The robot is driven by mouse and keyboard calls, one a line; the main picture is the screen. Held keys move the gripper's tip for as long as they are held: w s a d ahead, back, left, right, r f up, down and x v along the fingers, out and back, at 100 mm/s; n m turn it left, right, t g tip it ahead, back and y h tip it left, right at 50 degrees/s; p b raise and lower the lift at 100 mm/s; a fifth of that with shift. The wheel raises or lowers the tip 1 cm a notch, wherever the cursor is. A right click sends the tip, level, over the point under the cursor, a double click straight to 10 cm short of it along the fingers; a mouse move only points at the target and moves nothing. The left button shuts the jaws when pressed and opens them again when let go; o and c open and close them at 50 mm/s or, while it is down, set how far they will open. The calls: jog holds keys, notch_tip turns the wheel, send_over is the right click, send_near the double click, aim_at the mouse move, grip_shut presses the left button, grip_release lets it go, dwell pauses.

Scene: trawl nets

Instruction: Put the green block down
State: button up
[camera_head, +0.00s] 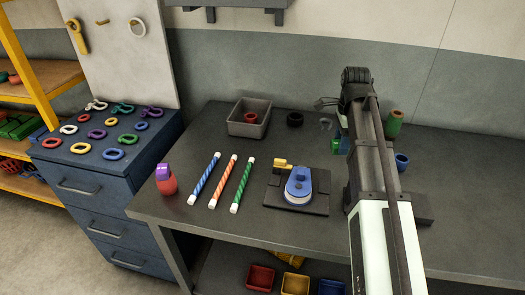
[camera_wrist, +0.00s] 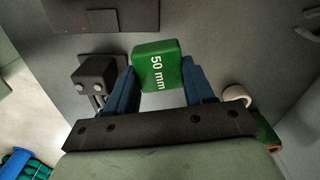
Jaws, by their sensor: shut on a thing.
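The green block (camera_wrist: 157,65), marked "50 mm", is held between the two blue fingers of my gripper (camera_wrist: 159,82) in the wrist view. In the head view, only a small green part of the block (camera_head: 338,146) shows to the left of my arm, over the dark workbench (camera_head: 250,222). The arm hides most of my gripper there. I cannot tell whether the block touches the bench or hangs above it.
A grey bin (camera_head: 249,130) with a red ring stands at the back. A black ring (camera_head: 295,119) lies nearby. A blue device (camera_head: 298,188) and striped rods (camera_head: 223,181) lie left of my arm. A green roll (camera_head: 394,122) and blue cup (camera_head: 402,161) stand right.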

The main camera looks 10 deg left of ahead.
jog(key=w+a+m, duration=0.1)
jog(key=w+a, duration=0.2)
jog(key=a, duration=1)
jog(key=w+a+m, duration=0.1)
jog(key=w+a, duration=0.2)
jog(key=a, duration=1.1)
jog(key=shift+d+f, duration=0.15)
jog(key=shift+f, duration=4.5)
jog(key=shift+f, duration=0.15)
jog(key=o, duration=1.1)
jog(key=shift+c, duration=0.2)
notch_tip(320, 180, up, 12)
